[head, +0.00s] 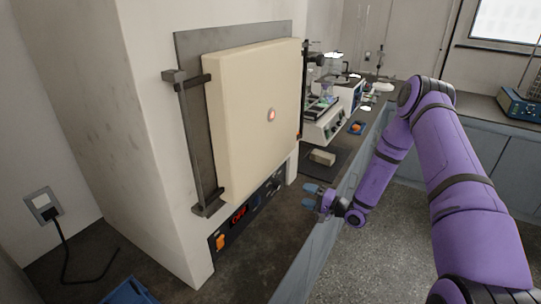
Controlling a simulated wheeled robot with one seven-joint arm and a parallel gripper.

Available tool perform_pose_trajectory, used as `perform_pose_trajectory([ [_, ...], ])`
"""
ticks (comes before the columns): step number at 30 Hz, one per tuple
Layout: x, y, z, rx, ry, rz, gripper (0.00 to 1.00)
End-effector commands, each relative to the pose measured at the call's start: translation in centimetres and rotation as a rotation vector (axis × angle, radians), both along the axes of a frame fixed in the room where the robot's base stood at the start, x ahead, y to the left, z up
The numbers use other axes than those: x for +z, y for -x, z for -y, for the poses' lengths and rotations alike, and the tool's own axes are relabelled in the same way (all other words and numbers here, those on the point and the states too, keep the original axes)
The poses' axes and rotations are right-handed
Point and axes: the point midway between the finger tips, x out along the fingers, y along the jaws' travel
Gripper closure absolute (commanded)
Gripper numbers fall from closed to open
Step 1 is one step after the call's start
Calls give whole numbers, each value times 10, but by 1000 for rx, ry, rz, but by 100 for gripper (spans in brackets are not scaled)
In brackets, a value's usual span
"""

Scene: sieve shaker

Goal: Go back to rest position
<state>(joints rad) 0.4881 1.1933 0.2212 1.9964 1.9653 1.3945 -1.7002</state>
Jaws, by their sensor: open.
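My gripper (311,196) is at the end of my purple arm, in the middle of the head view. Its two blue-grey fingertips are apart and nothing shows between them. It is just right of the furnace's (150,100) control panel (252,210), over or near the front edge of the dark counter. I cannot tell whether it touches anything. The furnace's cream door (250,115) looks closed, with a small glowing spot at its middle.
A small pale block (322,157) lies on a dark mat behind my gripper. White lab instruments (328,122) and glassware stand farther back on the counter. A blue device (521,106) sits on the right bench. The grey floor (390,225) between the benches is clear.

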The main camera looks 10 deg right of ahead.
Motion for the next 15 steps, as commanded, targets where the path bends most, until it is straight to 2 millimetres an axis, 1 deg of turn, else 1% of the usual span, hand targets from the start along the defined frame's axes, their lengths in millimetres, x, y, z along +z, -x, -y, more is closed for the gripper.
perform_pose_trajectory([
  [2,3,0,-1,7,1,1,35],
  [5,15,0,-5,40,5,4,35],
  [8,38,1,-12,103,14,4,35],
  [15,105,15,-36,298,60,-18,35],
])
